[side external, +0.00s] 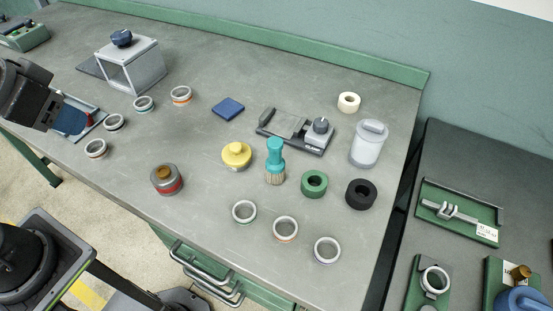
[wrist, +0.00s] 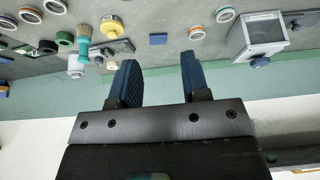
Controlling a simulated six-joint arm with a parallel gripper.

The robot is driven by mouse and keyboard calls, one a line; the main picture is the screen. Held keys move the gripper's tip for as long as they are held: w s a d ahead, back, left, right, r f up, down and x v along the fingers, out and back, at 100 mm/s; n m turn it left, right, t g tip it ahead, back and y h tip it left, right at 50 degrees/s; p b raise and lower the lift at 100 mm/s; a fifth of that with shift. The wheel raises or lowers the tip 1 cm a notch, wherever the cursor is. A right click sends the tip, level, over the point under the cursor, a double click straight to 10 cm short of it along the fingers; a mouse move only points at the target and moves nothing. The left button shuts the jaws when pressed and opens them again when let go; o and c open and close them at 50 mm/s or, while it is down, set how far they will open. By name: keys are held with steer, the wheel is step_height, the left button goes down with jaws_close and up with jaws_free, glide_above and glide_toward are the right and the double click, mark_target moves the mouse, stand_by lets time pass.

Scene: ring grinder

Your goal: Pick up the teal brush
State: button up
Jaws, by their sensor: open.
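The teal brush (side external: 275,160) stands upright on the grey workbench, bristles down, right of the middle in the side external view. It also shows small at the upper left of the wrist view (wrist: 85,38). A yellow-topped round pot (side external: 236,155) stands just left of it, and a green ring (side external: 314,184) lies to its right. My gripper (wrist: 158,75) is open and empty, with two dark blue fingers apart. In the side external view it is at the far left edge, above the bench and far from the brush.
A grey fixture with a knob (side external: 318,135) lies behind the brush, with a translucent lidded jar (side external: 368,143) and black ring (side external: 361,194) to the right. Several metal rings lie in front and at left. A red-banded pot (side external: 166,180) stands left. A clear box (side external: 132,65) stands at back left.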

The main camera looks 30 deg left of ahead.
steer(key=shift+o, duration=0.2)
steer(key=shift+o, duration=1.3)
steer(key=w+d+r+m+g, duration=0.2)
steer(key=w+d+r+m, duration=0.25)
steer(key=w+m, duration=0.2)
steer(key=m+g, duration=0.4)
steer(key=m, duration=1)
glide_above(275, 154)
steer(key=w, duration=0.1)
step_height(275, 154, down, 7)
steer(key=shift+a+f, duration=0.15)
steer(key=shift+f, duration=0.15)
steer(key=f, duration=1.3)
steer(key=shift+w+a+f, duration=0.1)
steer(key=shift+a+f, duration=0.1)
steer(key=shift+f, duration=0.05)
